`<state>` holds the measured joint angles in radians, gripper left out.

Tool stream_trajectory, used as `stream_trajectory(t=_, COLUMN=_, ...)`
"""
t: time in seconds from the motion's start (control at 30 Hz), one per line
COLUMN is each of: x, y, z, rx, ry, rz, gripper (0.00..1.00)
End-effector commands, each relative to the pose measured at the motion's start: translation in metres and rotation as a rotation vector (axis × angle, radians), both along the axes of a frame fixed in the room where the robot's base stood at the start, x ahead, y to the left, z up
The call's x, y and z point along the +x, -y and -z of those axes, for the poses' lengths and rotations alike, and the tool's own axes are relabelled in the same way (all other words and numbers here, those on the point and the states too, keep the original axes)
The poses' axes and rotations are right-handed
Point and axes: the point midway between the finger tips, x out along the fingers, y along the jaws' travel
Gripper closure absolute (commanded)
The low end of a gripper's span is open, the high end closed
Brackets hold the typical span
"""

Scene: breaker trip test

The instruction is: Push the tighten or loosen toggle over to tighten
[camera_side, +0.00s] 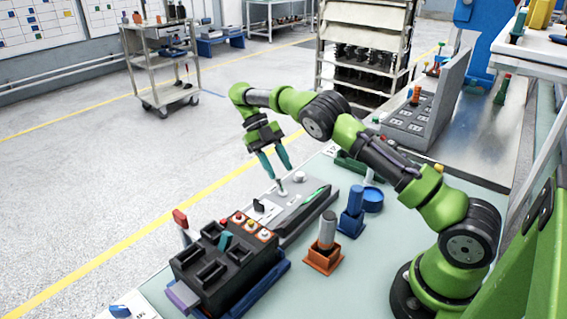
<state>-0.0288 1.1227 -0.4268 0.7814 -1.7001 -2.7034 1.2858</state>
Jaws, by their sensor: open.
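A grey control panel (310,207) lies on the bench below my gripper. It carries a small black toggle (259,205), a light toggle or lever (283,192), a pale round knob (300,176) and a green strip (316,196). Labels are too small to read, so I cannot tell which control is the tighten or loosen toggle or which way it is set. My gripper (276,172) is open, its two teal fingers pointing down, spread apart and empty. Its fingertips are above the far side of the panel, close to the light lever; contact is unclear.
A black breaker block (215,262) with several switches and buttons stands at the panel's near left end. An orange holder (323,260) with a grey cylinder, a blue holder (352,222) and a blue round dish (373,200) stand right of the panel.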

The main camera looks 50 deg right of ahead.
Motion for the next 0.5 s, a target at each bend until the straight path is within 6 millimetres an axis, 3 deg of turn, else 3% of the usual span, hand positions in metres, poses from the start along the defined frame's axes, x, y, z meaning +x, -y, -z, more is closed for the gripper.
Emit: stream_trajectory(t=0.5, x=-0.065, y=-0.010, z=-0.004, rx=0.000, ry=-0.004, rz=0.001, gripper=0.58)
